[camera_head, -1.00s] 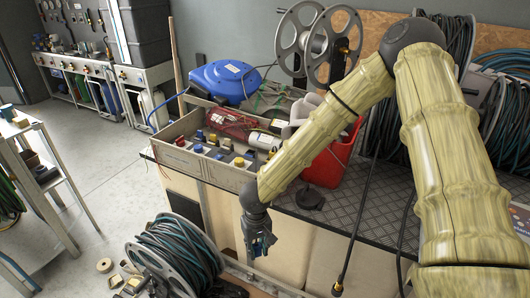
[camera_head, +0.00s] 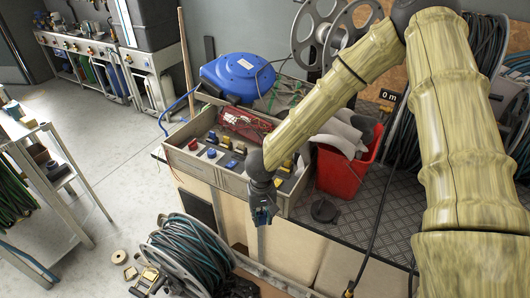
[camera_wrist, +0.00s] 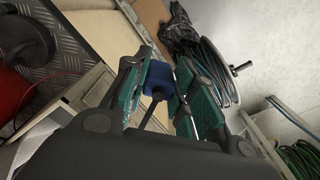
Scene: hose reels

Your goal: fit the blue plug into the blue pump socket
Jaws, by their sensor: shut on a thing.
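My gripper (camera_head: 263,217) hangs in front of the workbench, just below the front wall of the grey tray (camera_head: 215,178). In the wrist view my gripper (camera_wrist: 163,98) is shut on the blue plug (camera_wrist: 160,75), which sits between its green fingers with a dark cable trailing from it. In the head view the plug is mostly hidden at the fingertips. The tray holds several small blue, red and yellow fittings, among them a blue one (camera_head: 212,153). I cannot tell which thing is the blue pump socket.
A red bucket (camera_head: 341,172) with grey items stands right of the tray. A blue hose reel case (camera_head: 237,77) sits behind it. A reel of dark green hose (camera_head: 190,250) is on the floor at lower left. A black cable hangs over the bench edge. Open floor lies left.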

